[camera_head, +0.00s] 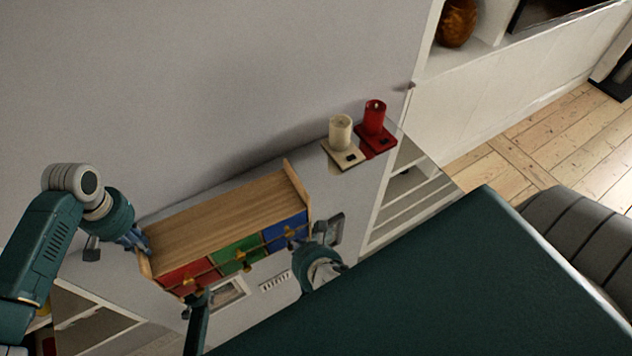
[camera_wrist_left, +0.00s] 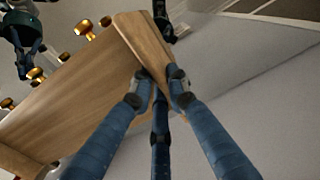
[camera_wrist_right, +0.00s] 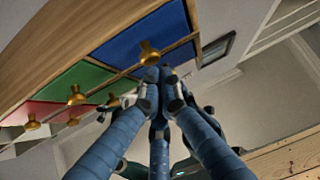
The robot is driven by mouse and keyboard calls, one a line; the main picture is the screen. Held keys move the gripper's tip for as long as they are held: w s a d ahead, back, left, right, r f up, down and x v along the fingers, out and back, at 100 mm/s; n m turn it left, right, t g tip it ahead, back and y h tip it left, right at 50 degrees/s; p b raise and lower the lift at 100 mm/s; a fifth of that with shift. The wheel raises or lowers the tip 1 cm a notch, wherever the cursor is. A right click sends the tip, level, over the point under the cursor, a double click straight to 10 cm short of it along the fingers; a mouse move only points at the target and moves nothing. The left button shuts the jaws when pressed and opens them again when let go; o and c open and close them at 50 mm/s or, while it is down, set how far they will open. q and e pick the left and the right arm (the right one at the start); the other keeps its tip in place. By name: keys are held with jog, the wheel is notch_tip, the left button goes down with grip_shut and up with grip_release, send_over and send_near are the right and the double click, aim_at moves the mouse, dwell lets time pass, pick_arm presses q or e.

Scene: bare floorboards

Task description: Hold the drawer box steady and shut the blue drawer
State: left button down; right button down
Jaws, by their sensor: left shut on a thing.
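The wooden drawer box (camera_head: 215,222) stands on the light shelf top by the wall, with red (camera_head: 186,276), green (camera_head: 236,255) and blue (camera_head: 283,232) drawer fronts and gold knobs. My left gripper (camera_head: 147,250) is shut on the box's left end panel; the left wrist view shows the panel (camera_wrist_left: 145,42) between its fingertips (camera_wrist_left: 160,82). My right gripper (camera_wrist_right: 162,80) has its fingertips together just below the blue drawer's knob (camera_wrist_right: 150,54); I cannot tell whether they touch. The blue front (camera_wrist_right: 140,38) looks nearly in line with the green one; any small gap is unclear.

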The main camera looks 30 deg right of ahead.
pick_arm(q)
jog(key=shift+s, duration=0.1)
pick_arm(e)
jog(key=s, duration=0.3)
jog(key=shift+s+a+f, duration=0.1)
jog(key=shift+s, duration=0.15)
pick_arm(q)
jog(key=shift+d+f, duration=0.1)
pick_arm(e)
jog(key=v, duration=1)
jog(key=shift+w, duration=0.15)
pick_arm(q)
jog(key=c, duration=1.6)
grip_release()
